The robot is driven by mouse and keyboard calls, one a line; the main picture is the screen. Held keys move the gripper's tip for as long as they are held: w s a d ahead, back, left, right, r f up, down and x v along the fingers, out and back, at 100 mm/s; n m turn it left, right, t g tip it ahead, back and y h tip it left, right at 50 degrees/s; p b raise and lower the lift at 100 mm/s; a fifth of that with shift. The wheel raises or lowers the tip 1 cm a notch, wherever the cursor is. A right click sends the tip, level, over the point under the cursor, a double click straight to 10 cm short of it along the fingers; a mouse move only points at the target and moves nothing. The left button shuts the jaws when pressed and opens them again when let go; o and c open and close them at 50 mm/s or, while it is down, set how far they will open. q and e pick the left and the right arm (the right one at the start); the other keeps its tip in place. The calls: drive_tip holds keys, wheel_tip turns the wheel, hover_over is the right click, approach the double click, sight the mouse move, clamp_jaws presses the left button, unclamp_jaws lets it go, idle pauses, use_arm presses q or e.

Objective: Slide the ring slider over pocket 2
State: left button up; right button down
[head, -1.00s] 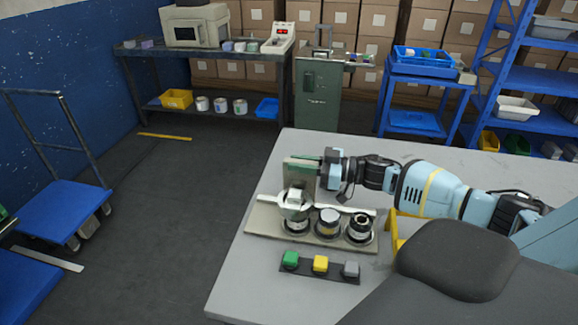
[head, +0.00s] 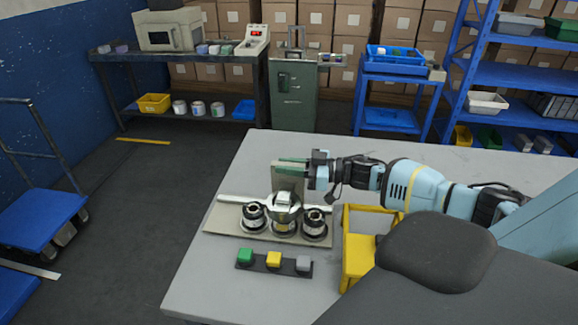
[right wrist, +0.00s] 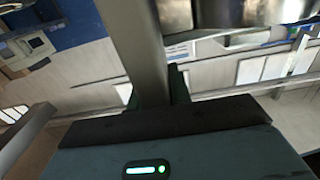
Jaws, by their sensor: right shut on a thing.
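The ring slider (head: 283,202) is a pale metal ring with an upright grey plate (head: 288,180) behind it. In the head view it sits on the rail, over the middle one of three pockets in the beige base (head: 222,228). A dark and silver roll stands in the left pocket (head: 253,217) and another in the right pocket (head: 314,221). The middle pocket is partly hidden by the ring. My right gripper (head: 294,162) is shut on the slider's upright part, which also shows as a grey bar in the right wrist view (right wrist: 138,50). My left gripper is out of view.
A strip with green, yellow and grey buttons (head: 274,268) lies in front of the base. A yellow bin (head: 358,262) stands to its right on the grey table (head: 205,285). The table's left edge is close to the base.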

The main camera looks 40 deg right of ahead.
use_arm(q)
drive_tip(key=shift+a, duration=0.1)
use_arm(e)
drive_tip(key=c, duration=1.3)
unclamp_jaws()
drive_tip(key=shift+r, duration=0.5)
wheel_tip(320, 180, up, 3)
drive_tip(key=shift+f, duration=0.2)
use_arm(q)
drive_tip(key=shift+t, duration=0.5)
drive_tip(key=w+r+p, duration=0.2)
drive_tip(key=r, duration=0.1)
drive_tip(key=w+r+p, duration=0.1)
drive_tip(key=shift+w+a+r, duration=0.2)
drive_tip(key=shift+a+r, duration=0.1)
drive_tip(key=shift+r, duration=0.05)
use_arm(e)
drive_tip(key=s+a, duration=0.3)
drive_tip(key=s, duration=0.1)
drive_tip(key=s+a+r, duration=0.1)
drive_tip(key=s+a, duration=0.2)
drive_tip(key=s, duration=0.1)
drive_tip(key=s+a, duration=0.3)
drive_tip(key=s, duration=0.2)
drive_tip(key=shift+a+r, duration=0.25)
drive_tip(key=shift+a, duration=0.05)
